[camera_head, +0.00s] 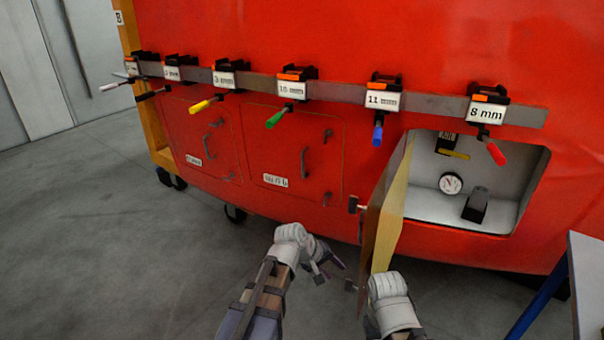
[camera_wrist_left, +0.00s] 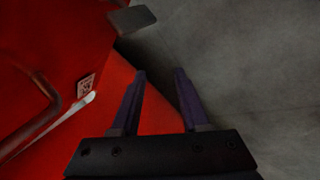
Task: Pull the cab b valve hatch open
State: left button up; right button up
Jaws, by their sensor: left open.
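A hatch on the red nosecone stands open at the right in the head view. Its door (camera_head: 387,215) swings out toward me, and the recess (camera_head: 428,205) holds a gauge (camera_head: 451,183), a yellow lever (camera_head: 453,154) and a dark block (camera_head: 475,205). I cannot read which hatch is which. My left gripper (camera_head: 328,266) is open and empty, just left of the door. In the left wrist view its fingers (camera_wrist_left: 161,82) are apart with red surface and floor beyond. My right arm (camera_head: 392,300) is by the door's lower edge; its jaws are not clear.
Two shut hatches with handles, left (camera_head: 203,140) and middle (camera_head: 293,155), lie beside the open one. A rail (camera_head: 345,92) with labelled clamps and coloured handles runs above. A grey table edge (camera_head: 588,265) stands at lower right. The floor (camera_head: 90,230) is clear at left.

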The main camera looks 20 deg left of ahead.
pick_arm(q)
jog(key=w+a+r+n+t+h+b, duration=0.1)
jog(key=w+r+n+t, duration=0.15)
jog(key=w+n, duration=0.2)
jog(key=w+a+r+n+t+h, duration=0.1)
jog(key=w+r+n+t, duration=0.15)
jog(key=w, duration=0.35)
jog(key=n+t+y+b, duration=0.3)
jog(key=n+t, duration=0.5)
jog(key=n, duration=1.3)
send_near(302, 163)
jog(key=w+y+p, duration=0.1)
jog(key=w, duration=0.2)
jog(key=shift+m, duration=0.3)
jog(key=shift+w+d+r, duration=0.1)
jog(key=shift+w+d, duration=0.3)
jog(key=shift+w, duration=0.85)
jog(key=shift+w+d, duration=0.35)
jog(key=shift+w, duration=0.9)
jog(key=shift+w+d+r, duration=0.1)
jog(key=shift+w+d, duration=0.3)
jog(key=shift+w, duration=0.9)
jog(key=shift+s, duration=0.1)
grip_shut()
